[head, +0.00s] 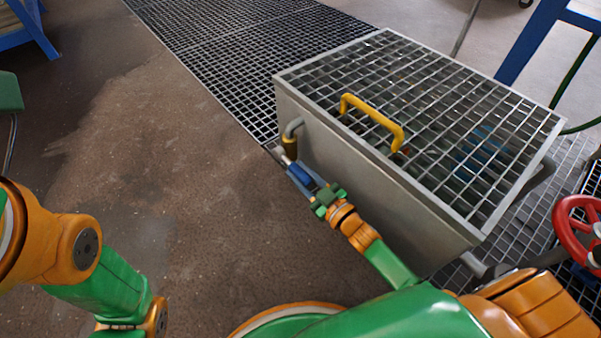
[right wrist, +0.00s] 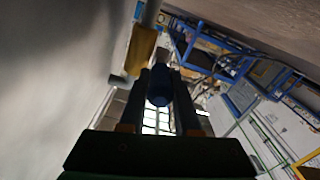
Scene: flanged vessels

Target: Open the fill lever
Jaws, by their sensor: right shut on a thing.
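The fill lever has a blue grip (head: 299,173) and sits at the brass valve (head: 290,145) on a grey pipe by the near left corner of the grey vessel (head: 360,180). My right gripper (head: 307,181) reaches in from the lower right and is shut on the blue grip. In the right wrist view the blue grip (right wrist: 159,88) lies between the two dark fingers, with the brass valve body (right wrist: 143,50) beyond it. The fingers hide part of the lever. My left arm shows at the lower left, but its gripper is out of view.
The vessel has a grating lid (head: 480,130) with a yellow handle (head: 372,118). A red handwheel (head: 578,226) stands at the right edge. Floor grating (head: 215,50) runs behind the vessel. The brown concrete floor (head: 150,150) to the left is clear.

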